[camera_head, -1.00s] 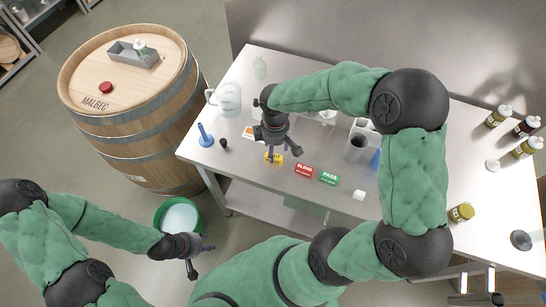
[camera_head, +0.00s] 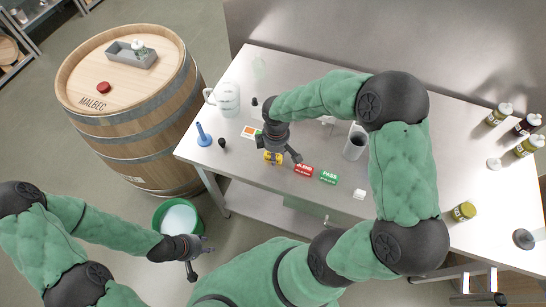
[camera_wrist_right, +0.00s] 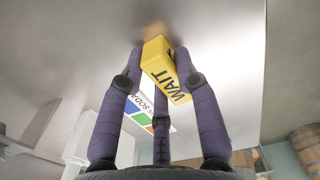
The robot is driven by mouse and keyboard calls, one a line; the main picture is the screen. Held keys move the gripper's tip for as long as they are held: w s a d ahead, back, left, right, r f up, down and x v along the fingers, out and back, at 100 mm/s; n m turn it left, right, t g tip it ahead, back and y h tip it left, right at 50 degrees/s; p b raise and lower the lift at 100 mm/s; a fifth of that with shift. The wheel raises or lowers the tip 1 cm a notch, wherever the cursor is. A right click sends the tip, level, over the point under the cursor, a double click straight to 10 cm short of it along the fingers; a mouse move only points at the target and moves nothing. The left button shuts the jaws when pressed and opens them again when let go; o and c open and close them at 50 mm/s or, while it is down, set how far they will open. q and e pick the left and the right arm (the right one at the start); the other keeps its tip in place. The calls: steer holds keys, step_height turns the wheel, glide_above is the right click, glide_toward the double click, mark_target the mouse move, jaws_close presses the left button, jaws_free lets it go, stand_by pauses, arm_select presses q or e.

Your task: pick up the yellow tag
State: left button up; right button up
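The yellow tag (camera_head: 272,157) is a small block at the front left of the steel table. In the right wrist view the tag (camera_wrist_right: 166,68) reads "WAIT" and sits tilted between my fingers. My right gripper (camera_head: 281,157) points down at it, and in the wrist view its fingertips (camera_wrist_right: 160,62) close around the tag and appear to touch both sides. Whether the tag is clear of the table I cannot tell. My left gripper (camera_head: 203,262) is open and empty, low in front of the green bucket.
Red (camera_head: 303,169) and green PASS (camera_head: 328,177) tags lie just right of the yellow one. A barrel (camera_head: 130,110) and green bucket (camera_head: 160,212) are left.

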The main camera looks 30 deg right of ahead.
steer(key=shift+c, duration=0.6)
